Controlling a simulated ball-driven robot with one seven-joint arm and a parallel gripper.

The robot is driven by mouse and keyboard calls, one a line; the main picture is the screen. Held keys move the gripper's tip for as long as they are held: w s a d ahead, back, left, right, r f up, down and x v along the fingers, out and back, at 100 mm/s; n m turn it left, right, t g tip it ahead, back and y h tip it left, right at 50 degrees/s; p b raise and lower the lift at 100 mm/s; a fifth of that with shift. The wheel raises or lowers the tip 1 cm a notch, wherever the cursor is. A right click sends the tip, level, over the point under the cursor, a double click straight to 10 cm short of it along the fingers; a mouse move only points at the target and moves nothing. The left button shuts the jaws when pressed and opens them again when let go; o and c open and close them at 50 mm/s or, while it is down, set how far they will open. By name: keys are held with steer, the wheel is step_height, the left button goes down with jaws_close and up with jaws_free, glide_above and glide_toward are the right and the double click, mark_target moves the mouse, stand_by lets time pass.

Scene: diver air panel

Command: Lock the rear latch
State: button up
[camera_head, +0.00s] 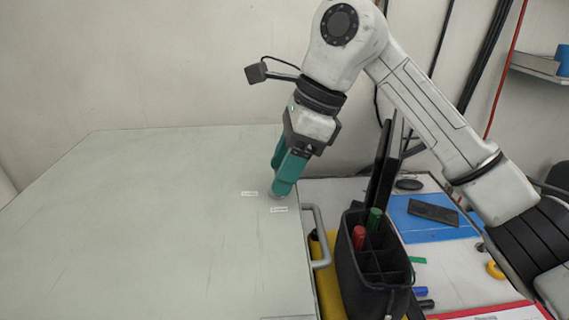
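A large pale grey-green panel (140,230) fills the left and middle. A small round grey part, perhaps the rear latch (277,196), sits near the panel's right edge, between two small white labels (250,194) and (279,210) too small to read. My gripper (281,185) points down, its teal fingertips at this part and covering most of it. I cannot tell whether the fingers are closed on it or only beside it.
A metal handle (319,238) stands at the panel's right edge. Right of it is a black caddy (378,285) with red and green markers. Beyond lie a blue folder (445,226) with a dark phone-like object (433,212). The panel's left part is clear.

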steer(key=c, duration=0.5)
steer(key=shift+o, duration=0.2)
steer(key=m+t+b, duration=0.1)
steer(key=m, duration=0.2)
steer(key=shift+s+f+b, duration=0.1)
steer(key=shift+b, duration=0.25)
steer(key=m+t+b, duration=0.1)
steer(key=m, duration=0.1)
steer(key=m+h+b, duration=0.1)
steer(key=m, duration=0.1)
steer(key=shift+s+a+m+t, duration=0.1)
steer(key=shift+s+m+t, duration=0.1)
steer(key=shift+m+t, duration=0.15)
steer(key=m+h+b, duration=0.1)
steer(key=m+b, duration=0.1)
steer(key=m+t+b, duration=0.1)
steer(key=m+b, duration=0.1)
steer(key=m, duration=0.1)
steer(key=shift+s+a+t+h, duration=0.15)
steer(key=shift+a+t+h, duration=0.1)
steer(key=shift+h, duration=0.15)
steer(key=m+h+b, duration=0.1)
steer(key=m, duration=0.1)
steer(key=m+b, duration=0.1)
steer(key=m, duration=0.2)
steer(key=shift+a+h+b, duration=0.2)
steer(key=shift+h+b, duration=0.2)
steer(key=shift+m, duration=0.25)
